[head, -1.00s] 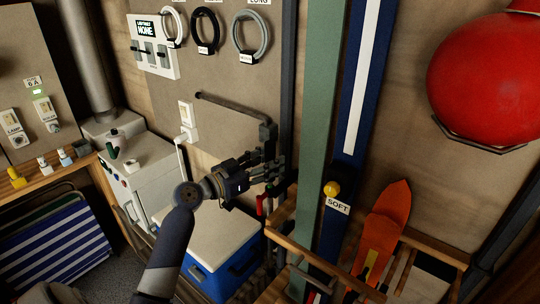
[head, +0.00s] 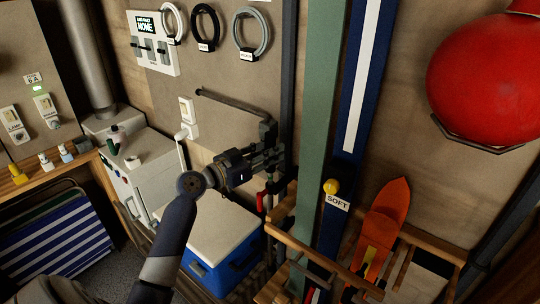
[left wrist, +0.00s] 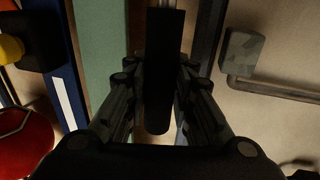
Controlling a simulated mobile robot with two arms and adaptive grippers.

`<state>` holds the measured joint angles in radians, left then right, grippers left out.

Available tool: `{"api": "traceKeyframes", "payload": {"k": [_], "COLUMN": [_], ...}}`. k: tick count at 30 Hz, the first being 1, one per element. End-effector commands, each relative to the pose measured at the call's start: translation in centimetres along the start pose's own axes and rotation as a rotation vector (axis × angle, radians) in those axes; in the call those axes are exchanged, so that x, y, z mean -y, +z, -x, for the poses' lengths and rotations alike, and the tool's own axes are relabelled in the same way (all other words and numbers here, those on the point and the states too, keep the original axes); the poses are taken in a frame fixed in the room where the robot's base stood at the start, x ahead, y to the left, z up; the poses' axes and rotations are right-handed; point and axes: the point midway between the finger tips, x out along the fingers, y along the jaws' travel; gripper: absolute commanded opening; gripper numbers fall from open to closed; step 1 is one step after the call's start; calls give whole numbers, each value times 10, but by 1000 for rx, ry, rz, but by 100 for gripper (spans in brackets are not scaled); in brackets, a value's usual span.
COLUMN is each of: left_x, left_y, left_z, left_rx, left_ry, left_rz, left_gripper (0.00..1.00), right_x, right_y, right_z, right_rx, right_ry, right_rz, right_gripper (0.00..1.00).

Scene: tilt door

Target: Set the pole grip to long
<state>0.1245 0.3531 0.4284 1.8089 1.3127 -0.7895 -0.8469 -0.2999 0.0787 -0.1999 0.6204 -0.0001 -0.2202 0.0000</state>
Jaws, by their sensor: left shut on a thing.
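The black pole grip (left wrist: 163,75) fills the middle of the left wrist view, with a thin pale shaft (left wrist: 166,3) running off at the top edge. My left gripper (left wrist: 160,95) is shut on the grip, with a finger on each side. In the head view my left gripper (head: 272,158) is in front of the grey wall panel, left of the green ski; there the grip is mostly hidden by the fingers. My right gripper is in neither view.
A wall bar (head: 235,108) ends in a block right above the gripper. The green ski (head: 318,110) and blue ski (head: 360,85) stand to the right. A blue cooler with a white lid (head: 212,232) and a wooden rack (head: 330,262) are below.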

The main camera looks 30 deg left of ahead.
Motion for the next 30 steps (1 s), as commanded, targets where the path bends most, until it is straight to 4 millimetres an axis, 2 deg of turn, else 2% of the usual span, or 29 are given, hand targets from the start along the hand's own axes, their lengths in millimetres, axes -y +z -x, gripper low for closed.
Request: {"api": "traceKeyframes", "payload": {"k": [1, 6, 12, 15, 21, 30], "left_x": [0, 0, 1, 0, 0, 0], "left_y": [-18, -65, -116, -136, -160, -166], "left_z": [0, 0, 0, 0, 0, 0], "left_rx": [-4, -5, -6, -7, -7, -8], "left_ry": [1, 0, -2, -1, -2, -2], "left_rz": [-7, -9, -8, -7, -4, -2], "left_gripper": [0, 0, 0, 0, 0, 0], "right_x": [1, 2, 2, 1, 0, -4], "right_y": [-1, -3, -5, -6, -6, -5], "right_z": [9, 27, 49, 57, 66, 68], "right_rx": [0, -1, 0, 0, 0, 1], "right_ry": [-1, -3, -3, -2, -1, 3], "right_rz": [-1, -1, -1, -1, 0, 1], "right_gripper": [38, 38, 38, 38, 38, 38]}}
